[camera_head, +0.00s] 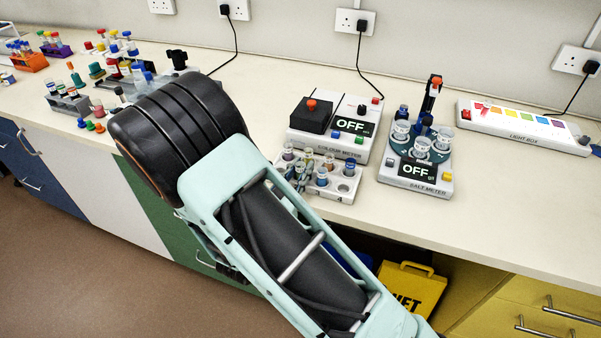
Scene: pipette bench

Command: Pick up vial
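Several small vials stand in a white rack (340,189) on the bench, just right of my arm. Among them are a blue vial (322,177) and a clear-looking vial with a dull purple cap (288,152). More capped vials and tubes stand in racks at the left, including a grey rack (68,104) partly beside my arm. Which vial the task means cannot be told. My arm rises from the lower right and its thick black joint covers the middle of the bench. My gripper does not show.
A colorimeter (335,124) reading OFF stands behind the white rack. A salt meter (416,172) with cups is to its right. A light box (524,127) lies at the far right. Bare bench (480,217) lies in front of it. A yellow sign (411,289) stands below.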

